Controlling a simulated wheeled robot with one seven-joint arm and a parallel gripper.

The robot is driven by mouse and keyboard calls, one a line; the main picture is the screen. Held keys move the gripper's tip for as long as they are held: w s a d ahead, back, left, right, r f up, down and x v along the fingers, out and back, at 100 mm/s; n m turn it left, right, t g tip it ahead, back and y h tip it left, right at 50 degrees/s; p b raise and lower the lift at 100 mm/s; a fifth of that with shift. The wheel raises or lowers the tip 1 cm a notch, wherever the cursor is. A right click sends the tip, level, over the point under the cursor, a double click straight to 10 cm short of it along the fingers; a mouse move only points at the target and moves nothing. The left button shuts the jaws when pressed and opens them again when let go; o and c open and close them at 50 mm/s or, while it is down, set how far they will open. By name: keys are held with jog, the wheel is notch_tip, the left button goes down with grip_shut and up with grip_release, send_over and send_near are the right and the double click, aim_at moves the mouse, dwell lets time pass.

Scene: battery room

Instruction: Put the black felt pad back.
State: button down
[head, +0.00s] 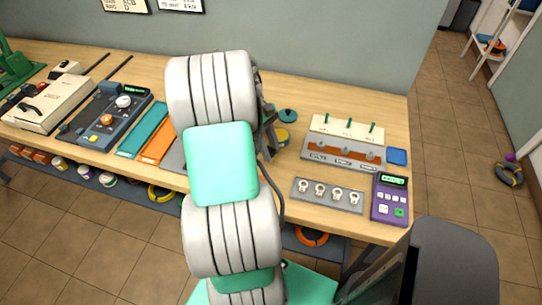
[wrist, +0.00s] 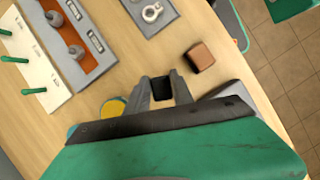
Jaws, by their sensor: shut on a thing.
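In the wrist view my gripper (wrist: 164,90) points down at the wooden bench, shut on a small black block-like piece, the black felt pad (wrist: 162,88). The pad sits between the two grey fingertips. I cannot tell whether it touches the bench. In the head view my arm hides most of the gripper, and I cannot make out the pad there.
A brown block (wrist: 201,57) lies right of the fingertips, and a yellow disc (wrist: 112,108) lies left. The green-pegged rack (head: 345,140), ring strip (head: 328,194), purple meter (head: 389,198) and blue pad (head: 397,157) stand at the right. Left are teal (head: 143,130) and orange (head: 158,146) strips.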

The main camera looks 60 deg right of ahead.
jog(key=shift+s+d+f, duration=0.1)
jog(key=shift+d+f, duration=0.05)
jog(key=shift+f, duration=0.75)
jog(key=shift+d+f, duration=0.1)
jog(key=shift+f, duration=0.8)
jog(key=shift+f, duration=0.1)
jog(key=c, duration=1.1)
grip_release()
